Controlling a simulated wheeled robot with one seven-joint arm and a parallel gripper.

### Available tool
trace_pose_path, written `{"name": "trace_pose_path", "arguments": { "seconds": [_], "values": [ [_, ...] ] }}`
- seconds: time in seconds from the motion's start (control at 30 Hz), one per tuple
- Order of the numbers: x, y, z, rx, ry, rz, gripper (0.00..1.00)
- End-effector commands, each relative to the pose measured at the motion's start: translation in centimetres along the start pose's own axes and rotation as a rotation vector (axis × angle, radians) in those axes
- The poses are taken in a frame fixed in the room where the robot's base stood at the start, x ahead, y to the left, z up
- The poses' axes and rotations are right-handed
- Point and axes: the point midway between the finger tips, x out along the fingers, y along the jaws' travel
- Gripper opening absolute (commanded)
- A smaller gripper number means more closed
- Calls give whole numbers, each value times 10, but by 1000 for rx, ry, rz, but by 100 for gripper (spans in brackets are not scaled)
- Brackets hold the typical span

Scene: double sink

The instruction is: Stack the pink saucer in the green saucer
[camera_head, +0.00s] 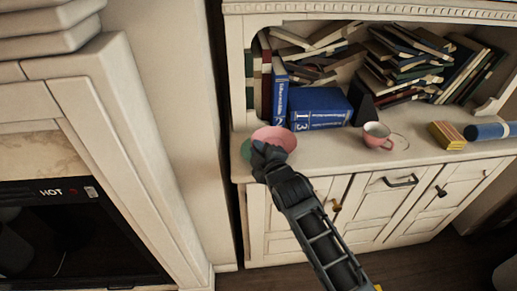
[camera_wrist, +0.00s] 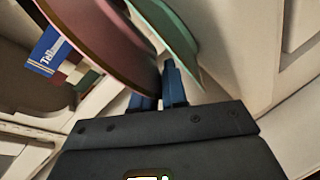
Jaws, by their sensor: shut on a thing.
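The pink saucer (camera_head: 275,137) is held at the left end of the cabinet's counter, and it fills the upper left of the wrist view (camera_wrist: 112,42). My gripper (camera_head: 263,149) is shut on its near rim; the blue fingers (camera_wrist: 160,88) show at that rim in the wrist view. The green saucer (camera_head: 246,149) is mostly hidden behind the pink saucer and my gripper. In the wrist view the green saucer (camera_wrist: 172,28) is close beside the pink one. I cannot tell whether the two saucers touch.
Blue books (camera_head: 320,108) stand behind the pink saucer. A yellow block (camera_head: 446,135) and blue roll (camera_head: 486,131) are farther right.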

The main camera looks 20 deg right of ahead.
Motion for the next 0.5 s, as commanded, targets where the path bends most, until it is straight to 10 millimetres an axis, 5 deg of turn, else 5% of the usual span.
{"name": "trace_pose_path", "arguments": {
  "seconds": [0.17,0.2,0.3,0.5],
  "values": [
    [1,-5,3,0,0,1,0],
    [1,-4,3,0,0,0,15],
    [1,-4,2,0,0,0,23],
    [1,-5,3,0,-1,-1,23]
  ]
}}
